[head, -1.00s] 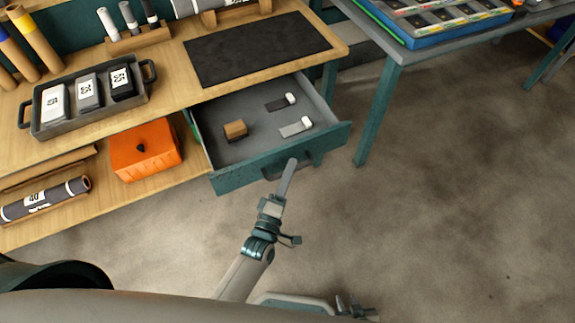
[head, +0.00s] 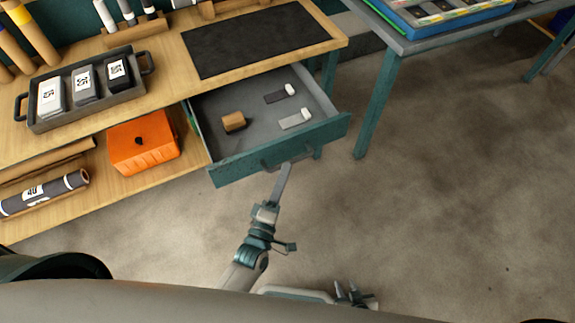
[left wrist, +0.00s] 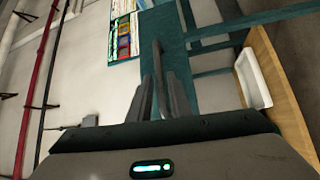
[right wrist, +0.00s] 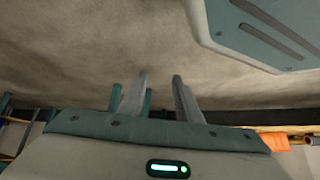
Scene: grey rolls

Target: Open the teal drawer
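The teal drawer (head: 232,172) is pulled out from under the wooden bench, its grey inside exposed. Its front carries a dark bar handle (head: 272,164). My left gripper (head: 286,170) is at the front of the drawer, its fingertips close to the handle. In the left wrist view, the handle bar (left wrist: 157,55) runs between the left gripper's fingers (left wrist: 161,80), which stand apart with a narrow gap. Contact there is hard to see. My right gripper (right wrist: 159,82) is open and empty, low over the floor; it also shows in the head view (head: 354,292).
In the drawer lie a brown block (head: 234,122) and two small items with white ends. An orange box (head: 143,146) sits on the lower shelf, left of the drawer. A grey tray (head: 70,117) stands on the bench. A second table (head: 440,42) is at right. Floor beyond is clear.

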